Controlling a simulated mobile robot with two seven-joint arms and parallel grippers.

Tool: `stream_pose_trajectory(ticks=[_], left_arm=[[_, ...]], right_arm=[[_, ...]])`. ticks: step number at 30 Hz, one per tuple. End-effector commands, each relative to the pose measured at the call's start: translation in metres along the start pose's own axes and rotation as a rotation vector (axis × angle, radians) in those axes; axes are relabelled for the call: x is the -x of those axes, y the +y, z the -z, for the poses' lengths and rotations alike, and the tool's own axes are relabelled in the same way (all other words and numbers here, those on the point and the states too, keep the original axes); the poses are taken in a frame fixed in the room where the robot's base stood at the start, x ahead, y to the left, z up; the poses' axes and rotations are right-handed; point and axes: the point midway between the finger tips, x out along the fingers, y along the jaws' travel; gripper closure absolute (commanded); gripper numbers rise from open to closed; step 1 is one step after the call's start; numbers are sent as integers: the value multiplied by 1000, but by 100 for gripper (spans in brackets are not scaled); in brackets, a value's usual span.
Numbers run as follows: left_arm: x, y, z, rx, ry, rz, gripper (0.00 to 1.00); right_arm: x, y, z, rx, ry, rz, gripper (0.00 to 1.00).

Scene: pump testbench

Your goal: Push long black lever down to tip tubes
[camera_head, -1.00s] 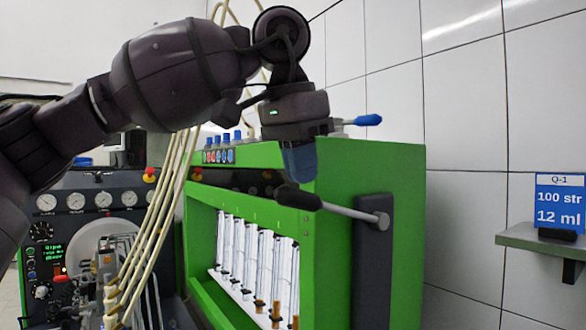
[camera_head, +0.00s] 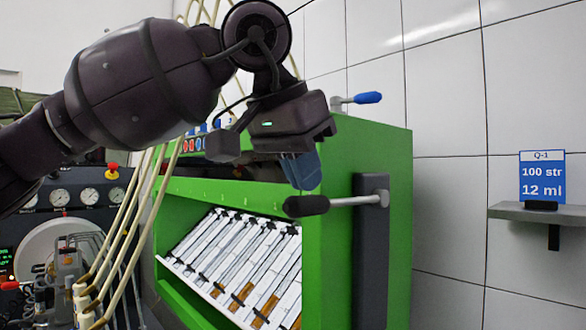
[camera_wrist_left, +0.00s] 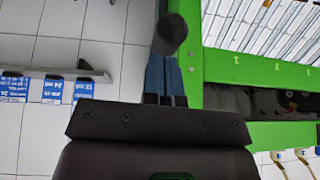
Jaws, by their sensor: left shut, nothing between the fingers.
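The long black lever (camera_head: 306,205) sticks out from a dark plate on the green cabinet's side, its rod close to level. Its black knob end also shows in the left wrist view (camera_wrist_left: 170,34), just beyond my fingers. My left gripper (camera_head: 303,176) is shut and empty, its blue fingers pointing down just above the knob; they look close to or touching it, but I cannot tell which. The glass tubes (camera_head: 238,262) stand tilted in their rack inside the cabinet. My right gripper is not in view.
The green cabinet (camera_head: 388,150) has a blue-tipped short lever (camera_head: 367,98) on top. Pale hoses (camera_head: 120,235) hang at the left near a gauge panel. A shelf (camera_head: 545,212) with a blue sign (camera_head: 542,178) is on the tiled wall at right.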

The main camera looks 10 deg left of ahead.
Motion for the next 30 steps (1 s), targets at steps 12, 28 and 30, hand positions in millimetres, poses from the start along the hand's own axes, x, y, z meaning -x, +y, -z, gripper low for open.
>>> stream_pose_trajectory(ticks=[12,28,30], left_arm=[[-44,4,-23,8,138,-4,100],[-71,8,-38,12,234,-1,100],[-72,8,-39,12,233,0,100]], right_arm=[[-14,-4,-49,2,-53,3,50],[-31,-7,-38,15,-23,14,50],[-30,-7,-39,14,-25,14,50]])
